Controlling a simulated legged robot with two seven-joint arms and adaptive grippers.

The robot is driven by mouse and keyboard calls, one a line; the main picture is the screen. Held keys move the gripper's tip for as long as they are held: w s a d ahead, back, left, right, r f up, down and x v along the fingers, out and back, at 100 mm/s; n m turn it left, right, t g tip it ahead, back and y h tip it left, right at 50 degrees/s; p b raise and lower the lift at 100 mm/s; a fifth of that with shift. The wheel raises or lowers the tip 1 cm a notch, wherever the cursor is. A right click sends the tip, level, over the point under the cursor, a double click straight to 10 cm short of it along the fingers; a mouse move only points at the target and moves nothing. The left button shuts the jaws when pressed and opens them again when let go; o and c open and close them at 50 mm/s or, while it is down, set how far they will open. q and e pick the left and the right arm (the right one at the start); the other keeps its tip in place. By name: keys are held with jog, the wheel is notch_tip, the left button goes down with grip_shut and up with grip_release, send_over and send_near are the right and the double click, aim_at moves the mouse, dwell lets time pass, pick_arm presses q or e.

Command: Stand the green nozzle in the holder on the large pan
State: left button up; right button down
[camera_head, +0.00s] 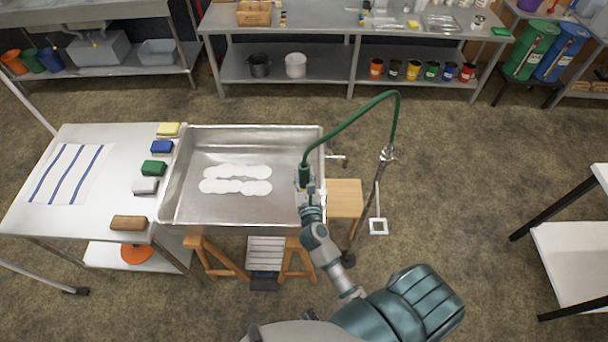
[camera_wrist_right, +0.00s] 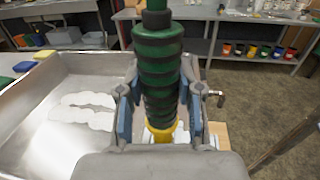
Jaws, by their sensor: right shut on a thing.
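The green nozzle (camera_wrist_right: 158,60) is ribbed in green and black with a yellow lower end, and stands about upright in the right wrist view. My right gripper (camera_wrist_right: 158,110) is shut on it, one finger on each side. In the head view the nozzle (camera_head: 304,174) hangs from a green hose, with my right gripper (camera_head: 305,190) at the right edge of the large pan (camera_head: 190,150). The pan is a shallow metal tray with white round patches on its floor. The holder cannot be made out; the gripper may hide it. My left gripper is not in view.
The green hose (camera_head: 345,122) arches to a metal stand (camera_head: 386,155) right of the pan. A wooden stool (camera_head: 344,198) is beside the pan. A white table (camera_head: 100,190) on the left bears colored sponges and a brush (camera_head: 128,222). Open floor lies to the right.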

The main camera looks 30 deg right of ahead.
jog(key=shift+f, duration=0.2)
jog(key=shift+f+b, duration=0.25)
jog(key=shift+b, duration=0.1)
jog(key=shift+f, duration=0.2)
dwell(0.4)
jog(key=shift+f+b, duration=0.35)
jog(key=shift+b, duration=0.05)
jog(key=shift+f, duration=0.15)
dwell(0.3)
jog(key=c, duration=0.7)
grip_release()
